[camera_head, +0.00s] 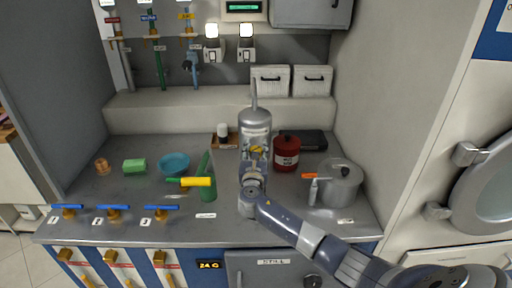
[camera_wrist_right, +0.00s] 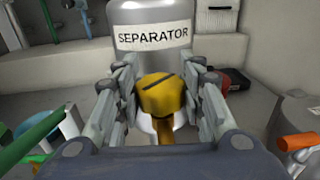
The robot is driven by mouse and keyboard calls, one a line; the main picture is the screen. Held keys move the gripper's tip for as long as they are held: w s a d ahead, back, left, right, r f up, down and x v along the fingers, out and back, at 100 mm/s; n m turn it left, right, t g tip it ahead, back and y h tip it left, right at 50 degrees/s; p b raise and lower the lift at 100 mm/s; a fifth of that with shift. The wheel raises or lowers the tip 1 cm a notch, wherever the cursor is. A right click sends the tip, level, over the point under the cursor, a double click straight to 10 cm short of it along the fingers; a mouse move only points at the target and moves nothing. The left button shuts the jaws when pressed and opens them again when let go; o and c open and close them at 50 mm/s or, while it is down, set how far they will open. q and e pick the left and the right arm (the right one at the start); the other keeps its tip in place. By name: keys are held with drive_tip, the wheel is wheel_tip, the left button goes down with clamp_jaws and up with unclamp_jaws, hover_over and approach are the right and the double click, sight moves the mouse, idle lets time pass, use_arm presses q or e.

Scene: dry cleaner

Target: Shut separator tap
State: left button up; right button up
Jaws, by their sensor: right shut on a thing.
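The separator (camera_head: 255,121) is an upright grey cylinder with a white label, standing at the middle of the counter. Its label also reads clearly in the right wrist view (camera_wrist_right: 152,36). The separator tap (camera_wrist_right: 162,97) has a yellow handle with a dark slot line on its face, at the front of the vessel below the label. My right gripper (camera_wrist_right: 162,108) has its fingers on both sides of the handle and is shut on it. In the head view the gripper (camera_head: 255,160) hides most of the tap. My left gripper is not in view.
A green pipe with a yellow handle (camera_head: 198,181) stands close on the left. A red canister (camera_head: 286,153) and a grey pot (camera_head: 341,187) with an orange-handled tap stand on the right. A blue bowl (camera_head: 174,164) and green block (camera_head: 134,166) lie left. Blue-handled taps (camera_head: 114,208) line the front edge.

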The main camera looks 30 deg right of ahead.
sight(256, 149)
drive_tip(key=m+g+h, duration=0.1)
drive_tip(key=m+g+h+b, duration=0.1)
drive_tip(key=m+g+h, duration=0.1)
drive_tip(key=shift+w+a+f, duration=0.1)
drive_tip(key=shift+a+f, duration=0.05)
drive_tip(key=m+g+h+b, duration=0.3)
drive_tip(key=g+b, duration=0.1)
drive_tip(key=shift+g, duration=0.3)
drive_tip(key=shift+r+m+g+h+b, duration=0.2)
drive_tip(key=shift+m+g+h+b, duration=0.3)
drive_tip(key=shift+m+g+b, duration=0.85)
drive_tip(key=shift+n+b, duration=0.25)
drive_tip(key=shift+b, duration=0.05)
drive_tip(key=shift+c, duration=0.2)
drive_tip(key=o, duration=1)
drive_tip(key=shift+d, duration=0.2)
drive_tip(key=shift+o, duration=0.2)
wheel_tip(256, 149, up, 10)
